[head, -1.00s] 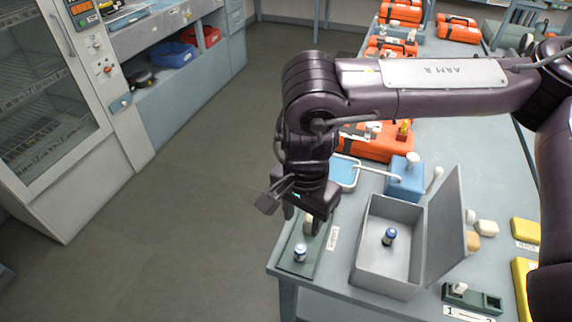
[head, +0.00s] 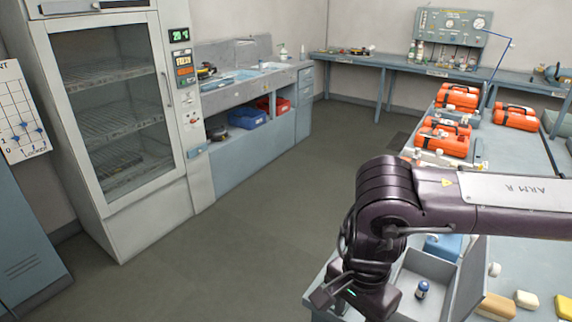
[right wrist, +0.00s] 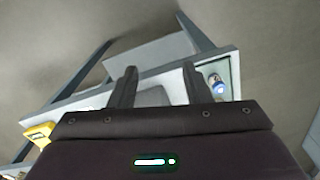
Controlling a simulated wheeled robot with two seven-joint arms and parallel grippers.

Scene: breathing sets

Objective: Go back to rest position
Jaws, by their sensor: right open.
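My right arm comes in from the right in the head view and bends down over the near end of the work table. A small blue-capped vial (head: 422,290) stands in the box. In the right wrist view my right gripper (right wrist: 158,82) has its two fingers apart with nothing held between them. A blue-capped vial (right wrist: 218,88) shows just right of the fingers, below them. My left gripper is in neither view.
Orange cases (head: 442,138) lie farther back on the table. Pale and yellow blocks (head: 497,306) lie at its near right. A glass-door cabinet (head: 110,110) and a counter with blue (head: 248,118) and red bins stand at the left. The floor between is clear.

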